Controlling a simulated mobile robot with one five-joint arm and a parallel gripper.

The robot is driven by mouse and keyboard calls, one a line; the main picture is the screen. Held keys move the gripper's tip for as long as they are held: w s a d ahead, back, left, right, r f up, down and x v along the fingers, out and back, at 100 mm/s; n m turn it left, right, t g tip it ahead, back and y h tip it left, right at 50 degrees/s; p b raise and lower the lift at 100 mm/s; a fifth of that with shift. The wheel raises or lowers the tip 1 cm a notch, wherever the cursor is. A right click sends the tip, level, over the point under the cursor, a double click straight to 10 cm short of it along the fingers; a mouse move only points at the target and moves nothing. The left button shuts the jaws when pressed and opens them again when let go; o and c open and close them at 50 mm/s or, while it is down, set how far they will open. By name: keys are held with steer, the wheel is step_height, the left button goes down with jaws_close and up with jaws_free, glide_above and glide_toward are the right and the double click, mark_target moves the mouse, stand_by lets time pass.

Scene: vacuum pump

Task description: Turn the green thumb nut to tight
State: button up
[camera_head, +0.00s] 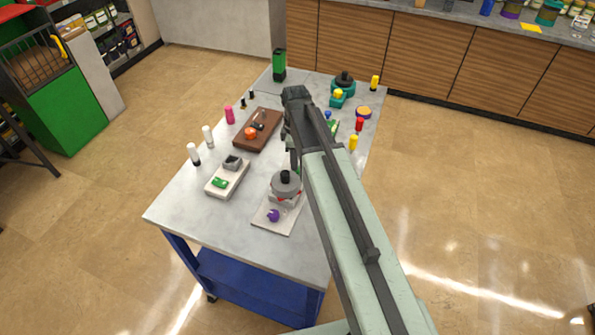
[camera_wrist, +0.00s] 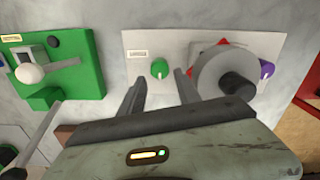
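The green thumb nut (camera_wrist: 160,68) is small and round with a pale mark, and sits on a light plate (camera_wrist: 190,40). On the same plate are a grey round pump body (camera_wrist: 212,72) with a dark knob, a red part and a purple knob (camera_wrist: 267,70). My gripper (camera_wrist: 159,77) is open, its two dark fingers on either side of the nut in the picture. I see no contact; the height gap cannot be told. In the head view the pump (camera_head: 285,184) and purple knob (camera_head: 273,215) show beside my arm, which hides much of the nut's area.
A green board (camera_wrist: 85,75) with a white-knobbed lever lies left in the wrist view. In the head view the table (camera_head: 190,222) also holds a brown board (camera_head: 250,143), a pale plate with a grey block (camera_head: 233,161), and several bottles. The front left table corner is clear.

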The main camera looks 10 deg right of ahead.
step_height(320, 180, down, 4)
steer(key=b, duration=0.3)
steer(key=shift+f, duration=0.15)
